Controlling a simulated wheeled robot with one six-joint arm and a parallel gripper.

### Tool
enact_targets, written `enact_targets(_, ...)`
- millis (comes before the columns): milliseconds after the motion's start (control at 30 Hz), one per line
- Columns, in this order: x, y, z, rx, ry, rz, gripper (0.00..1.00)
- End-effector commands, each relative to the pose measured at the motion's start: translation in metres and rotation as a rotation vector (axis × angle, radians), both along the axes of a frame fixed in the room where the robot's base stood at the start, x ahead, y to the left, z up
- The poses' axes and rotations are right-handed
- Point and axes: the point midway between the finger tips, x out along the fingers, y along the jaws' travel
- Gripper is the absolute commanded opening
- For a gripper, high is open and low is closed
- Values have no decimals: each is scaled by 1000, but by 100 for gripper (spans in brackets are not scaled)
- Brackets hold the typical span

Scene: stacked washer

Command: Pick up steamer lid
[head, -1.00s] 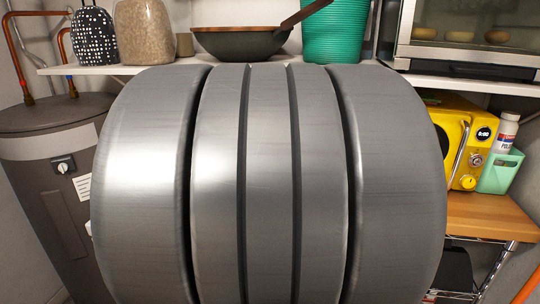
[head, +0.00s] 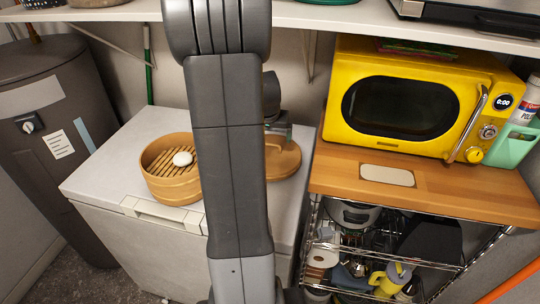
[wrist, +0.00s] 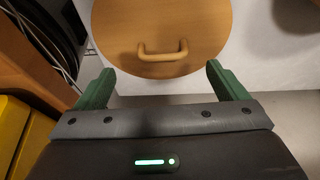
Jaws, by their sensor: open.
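The steamer lid (wrist: 160,30) is a round, light-wood disc with a bar handle (wrist: 163,54). In the wrist view it fills the top middle. In the head view the lid (head: 287,162) lies on the white chest right of the steamer, partly hidden behind my arm. My gripper (wrist: 160,69) is open, its two green fingers apart on either side of the lid's near edge, with nothing between them at the palm. The steamer basket (head: 170,187) is open, with slats and a white bun (head: 182,159) inside.
The white chest top (head: 110,172) is clear around the basket. A yellow microwave (head: 415,100) stands on a wooden shelf top (head: 450,185) to the right, above a wire rack with pots. A shelf (head: 310,18) runs overhead. A dark tank (head: 45,130) stands left.

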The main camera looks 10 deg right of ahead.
Motion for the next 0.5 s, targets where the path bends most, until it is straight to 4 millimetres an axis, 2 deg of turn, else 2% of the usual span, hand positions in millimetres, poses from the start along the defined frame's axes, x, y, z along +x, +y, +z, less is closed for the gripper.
enact_targets(333,9,-2,-21,-1,2,1,92)
enact_targets(500,17,-2,-40,0,4,1,92)
